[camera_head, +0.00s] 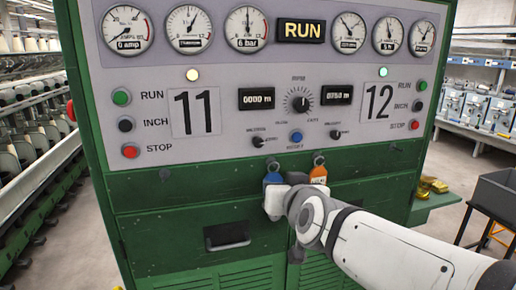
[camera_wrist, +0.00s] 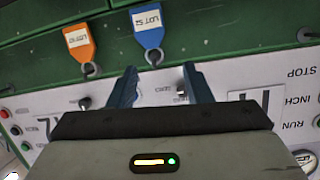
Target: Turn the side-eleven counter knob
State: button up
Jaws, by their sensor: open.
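The side-eleven counter knob (camera_head: 258,141) is a small dark knob on the grey panel, right of the big 11 and below the left counter display (camera_head: 256,98). In the wrist view, which shows the panel upside down, a small dark knob (camera_wrist: 181,84) on the 11 side sits just inside the right finger's tip. My gripper (camera_wrist: 158,78) is open, its two dark blue fingers pointing at the panel's lower edge, with nothing held. In the head view my wrist is below the panel, in front of the green cabinet, and the fingertips are hard to make out.
A blue tag (camera_head: 272,178) and an orange tag (camera_head: 318,175) hang on hooks below the panel, close to my gripper; the blue tag (camera_wrist: 147,26) lies just beyond the fingers. A matching knob (camera_head: 336,134), a blue button (camera_head: 296,137) and a large dial (camera_head: 298,99) are nearby.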

aim_at(259, 144)
jog(key=w+a+r+t+y, duration=0.1)
jog(key=w+a+r+t, duration=0.15)
jog(key=r, duration=0.35)
jog(key=shift+t, duration=0.25)
jog(key=x, duration=0.2)
jog(key=p+x, duration=0.1)
jog(key=x, duration=0.3)
jog(key=shift+w+a+f, duration=0.1)
jog(key=shift+w+a, duration=0.2)
jog(key=shift+a, duration=0.1)
